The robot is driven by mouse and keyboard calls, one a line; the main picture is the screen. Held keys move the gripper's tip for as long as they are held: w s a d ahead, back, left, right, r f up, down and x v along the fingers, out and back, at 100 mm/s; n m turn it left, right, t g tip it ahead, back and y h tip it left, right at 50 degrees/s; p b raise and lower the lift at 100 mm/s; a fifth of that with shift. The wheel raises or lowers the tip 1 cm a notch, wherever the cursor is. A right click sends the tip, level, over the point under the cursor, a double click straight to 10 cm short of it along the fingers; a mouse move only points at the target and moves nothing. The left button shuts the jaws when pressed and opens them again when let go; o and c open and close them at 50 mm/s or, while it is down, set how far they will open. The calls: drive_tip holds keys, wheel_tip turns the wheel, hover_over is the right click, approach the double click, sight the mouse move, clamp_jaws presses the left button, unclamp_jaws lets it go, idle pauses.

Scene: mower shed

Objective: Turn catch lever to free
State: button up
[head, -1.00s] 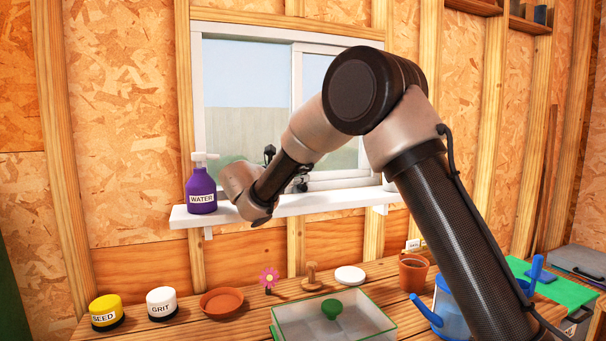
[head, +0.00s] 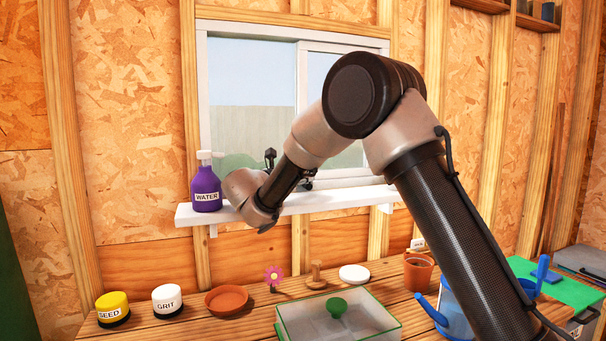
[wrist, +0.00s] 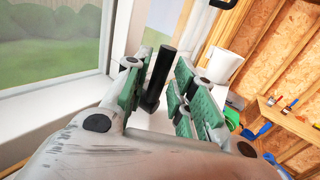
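A black catch lever (wrist: 160,72) stands as a dark bar by the white window frame in the wrist view. My gripper (wrist: 158,68) is open, with its green-padded fingers on either side of the bar. Whether either pad touches the bar, I cannot tell. In the head view my wrist is in front of the window sill and hides the fingers. Small dark parts show there by the window, and I cannot tell which belong to the catch.
A purple WATER bottle (head: 206,190) stands on the white sill (head: 325,201), left of my wrist. The bench below holds a yellow jar (head: 112,307), a GRIT jar (head: 167,300), a clay saucer (head: 227,300) and a clear green-rimmed box (head: 370,325). A white pot (wrist: 224,66) stands beyond my fingers.

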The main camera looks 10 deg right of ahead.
drive_tip(key=v, duration=1.2)
drive_tip(key=shift+d, duration=0.1)
